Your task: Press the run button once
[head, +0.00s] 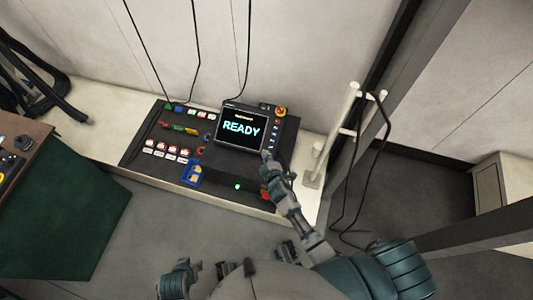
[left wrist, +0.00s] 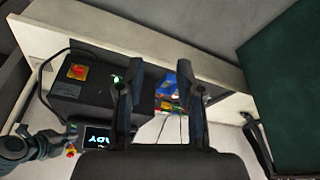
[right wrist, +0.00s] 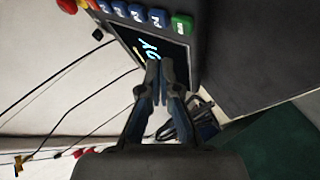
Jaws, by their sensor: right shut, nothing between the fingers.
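The run button looks to be the green button (right wrist: 181,25) at the end of a row of blue buttons on the control pendant; its label is too small to read surely. The pendant's screen (head: 241,129) reads READY. My right gripper (head: 267,155) is shut and empty at the pendant's lower right corner. In the right wrist view its fingertips (right wrist: 160,64) lie over the screen's edge, beside the green button in the picture and apart from it. In the head view the gripper hides the green button. My left gripper (left wrist: 161,67) is open and empty.
A red and yellow stop knob (head: 281,111) sits at the pendant's top corner. The pendant rests on a dark panel (head: 150,167) with several coloured parts and a lit green lamp (head: 237,186). A white post (head: 345,115) stands to the right. Cables hang behind.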

